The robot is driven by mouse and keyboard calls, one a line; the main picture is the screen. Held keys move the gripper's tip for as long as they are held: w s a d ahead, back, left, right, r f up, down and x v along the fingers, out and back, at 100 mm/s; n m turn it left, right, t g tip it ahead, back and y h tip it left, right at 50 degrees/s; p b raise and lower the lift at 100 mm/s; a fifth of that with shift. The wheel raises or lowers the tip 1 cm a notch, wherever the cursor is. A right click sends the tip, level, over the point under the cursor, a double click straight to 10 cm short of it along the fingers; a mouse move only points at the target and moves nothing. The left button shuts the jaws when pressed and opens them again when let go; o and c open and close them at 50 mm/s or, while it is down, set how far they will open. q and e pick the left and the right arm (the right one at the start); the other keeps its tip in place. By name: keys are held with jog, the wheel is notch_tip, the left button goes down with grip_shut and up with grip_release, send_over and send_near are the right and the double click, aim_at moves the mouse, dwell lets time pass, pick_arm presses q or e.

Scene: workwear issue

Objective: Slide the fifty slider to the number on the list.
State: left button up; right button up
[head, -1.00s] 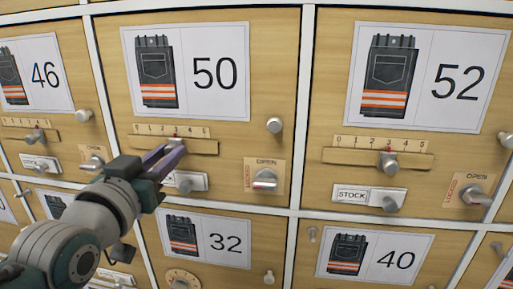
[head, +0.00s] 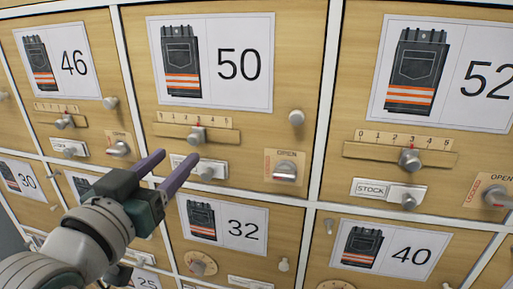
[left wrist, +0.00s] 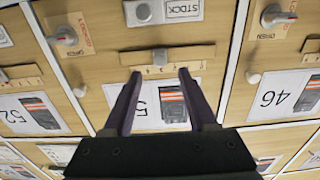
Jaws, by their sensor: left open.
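The fifty slider (head: 197,135) is a grey knob on a wooden rail under the "50" card on the middle door. It stands near the 3 on its 0-to-5 scale (head: 193,119). It also shows in the left wrist view (left wrist: 160,57), where the door appears upside down. My left gripper (head: 177,157) is open and empty, with its purple fingers below and left of the knob in the head view. In the left wrist view, the fingertips (left wrist: 160,74) are on either side of the knob's line, apart from it. The list and my right gripper are not in view.
Neighbouring doors carry their own sliders, such as the 46 slider (head: 65,121) and the 52 slider (head: 410,159). Below the fifty rail are a stock label knob (head: 207,172) and an open/locked lever (head: 285,171). A round door knob (head: 296,117) sticks out at the right.

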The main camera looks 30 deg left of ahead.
pick_arm(q)
jog(key=shift+v, duration=1.85)
